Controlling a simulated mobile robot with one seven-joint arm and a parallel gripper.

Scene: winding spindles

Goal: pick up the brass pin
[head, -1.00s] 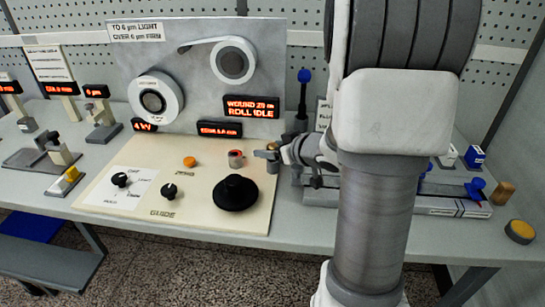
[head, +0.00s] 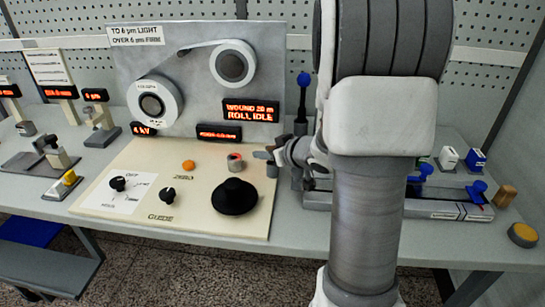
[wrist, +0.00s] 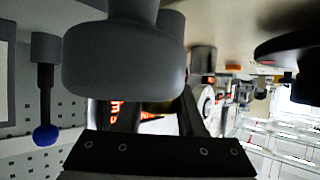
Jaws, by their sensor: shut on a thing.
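No plainly brass-coloured pin shows in either view. My gripper (head: 270,156) is low over the right edge of the cream panel (head: 140,207), beside the red-topped button. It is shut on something. In the wrist view a large grey flanged piece (wrist: 123,65) fills the space at my fingers (wrist: 148,118) and hides their tips. It looks dull grey there, and I cannot tell whether it is the pin. In the head view the jaws are too small to show the hold clearly. A small brown cylinder (head: 506,196) stands at the table's far right.
A black knob (head: 235,196), an orange button (head: 188,165) and the red-topped button (head: 235,161) are on the panel close to my gripper. A blue-ball lever (head: 303,80) stands just behind it. My arm hides part of the grey rack (head: 430,207) at right.

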